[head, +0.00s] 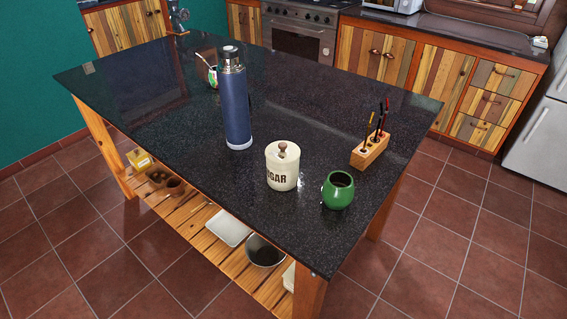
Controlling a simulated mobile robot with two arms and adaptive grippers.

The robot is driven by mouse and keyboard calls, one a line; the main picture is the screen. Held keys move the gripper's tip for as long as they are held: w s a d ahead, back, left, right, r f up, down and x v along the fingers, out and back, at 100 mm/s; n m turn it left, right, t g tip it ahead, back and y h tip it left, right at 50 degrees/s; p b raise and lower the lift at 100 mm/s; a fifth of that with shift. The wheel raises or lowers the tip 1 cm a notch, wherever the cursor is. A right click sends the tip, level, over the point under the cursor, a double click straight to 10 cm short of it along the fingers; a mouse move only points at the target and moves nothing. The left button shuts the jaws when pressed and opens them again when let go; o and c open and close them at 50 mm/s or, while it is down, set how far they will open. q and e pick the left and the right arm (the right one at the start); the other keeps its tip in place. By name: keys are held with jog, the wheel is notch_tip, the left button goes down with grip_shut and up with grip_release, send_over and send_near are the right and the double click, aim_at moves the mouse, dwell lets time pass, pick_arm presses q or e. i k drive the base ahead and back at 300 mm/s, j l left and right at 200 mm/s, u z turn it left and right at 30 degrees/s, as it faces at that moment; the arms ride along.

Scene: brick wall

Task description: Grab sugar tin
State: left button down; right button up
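The sugar tin (283,171) is a cream, round canister with dark lettering reading "GAR" on the visible side. Its lid has a brown wooden knob. It stands upright on the black speckled island top (310,112), near the front edge, between a tall blue flask and a green mug. Neither of my grippers shows in the head view.
The blue flask (236,108) stands behind and left of the tin. The green mug (338,192) is close on its right. A wooden block with thin utensils (370,152) stands farther right. A gourd cup (207,68) is at the back. The island's left half is mostly clear.

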aim_at(280, 177)
jog(key=k+j+z, duration=0.2)
jog(key=z, duration=0.3)
jog(key=k+j+z, duration=0.1)
jog(key=z, duration=0.4)
jog(key=k+l, duration=0.05)
jog(key=k, duration=0.05)
